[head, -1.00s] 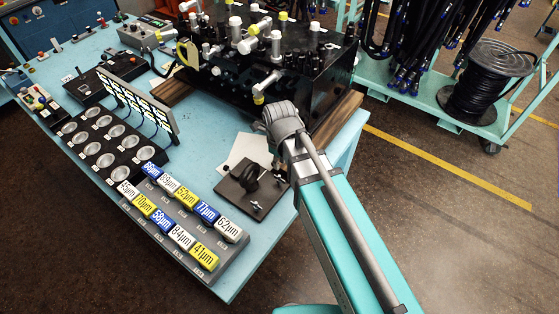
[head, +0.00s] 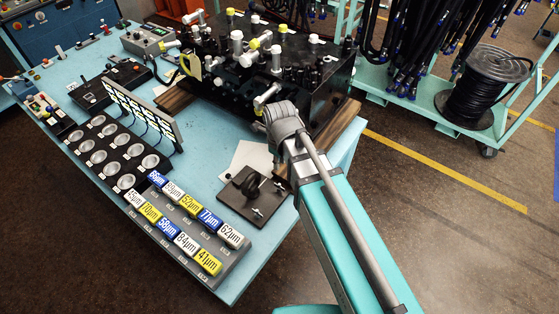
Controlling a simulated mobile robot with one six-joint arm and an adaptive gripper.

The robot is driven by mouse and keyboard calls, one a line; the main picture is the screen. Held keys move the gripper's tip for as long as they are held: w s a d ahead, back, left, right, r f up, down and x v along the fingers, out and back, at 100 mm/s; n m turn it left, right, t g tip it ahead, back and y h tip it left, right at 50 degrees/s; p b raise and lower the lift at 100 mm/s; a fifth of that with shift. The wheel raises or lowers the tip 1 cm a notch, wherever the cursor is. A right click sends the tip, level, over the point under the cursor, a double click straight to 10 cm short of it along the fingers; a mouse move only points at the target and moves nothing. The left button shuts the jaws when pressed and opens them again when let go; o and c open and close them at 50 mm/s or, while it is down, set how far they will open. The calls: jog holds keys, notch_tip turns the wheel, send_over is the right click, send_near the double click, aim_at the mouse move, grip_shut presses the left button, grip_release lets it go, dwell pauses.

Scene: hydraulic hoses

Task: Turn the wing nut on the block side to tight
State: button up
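The black block (head: 328,92) stands at the back of the blue table. Its top and front carry many white, yellow and black fittings. A white T-handled fitting with a yellow collar (head: 266,98) sticks out of its front, just above the end of my arm. I cannot make out a wing nut on the block's side; part of its front is behind my arm. My arm (head: 335,215) reaches up from the lower right to the block's front. Its grey wrist joint (head: 284,122) hides whatever lies beyond, and my gripper does not show.
On the blue table (head: 240,273), a dark plate (head: 236,203) with a black ring and small fasteners lies left of my arm. A labelled sample rack (head: 182,232) and a lit panel (head: 140,112) stand further left. A hose cart (head: 425,103) stands right, beyond open floor.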

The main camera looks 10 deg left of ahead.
jog(key=shift+r+p, duration=1.55)
jog(key=shift+r, duration=0.2)
jog(key=d+f+n+b, duration=0.3)
jog(key=d+n, duration=0.4)
jog(key=d, duration=0.3)
jog(key=w+d+f+n+b, duration=0.1)
jog(key=d+f+n+b, duration=0.2)
jog(key=d+n, duration=0.5)
jog(key=w+d+f+n+b, duration=0.1)
jog(key=d+f+n+b, duration=0.1)
jog(key=d+n, duration=0.5)
jog(key=shift+d+f+n+b, duration=0.3)
jog(key=shift+d+f+b, duration=0.1)
jog(key=shift+d, duration=2.3)
jog(key=shift+a, duration=0.1)
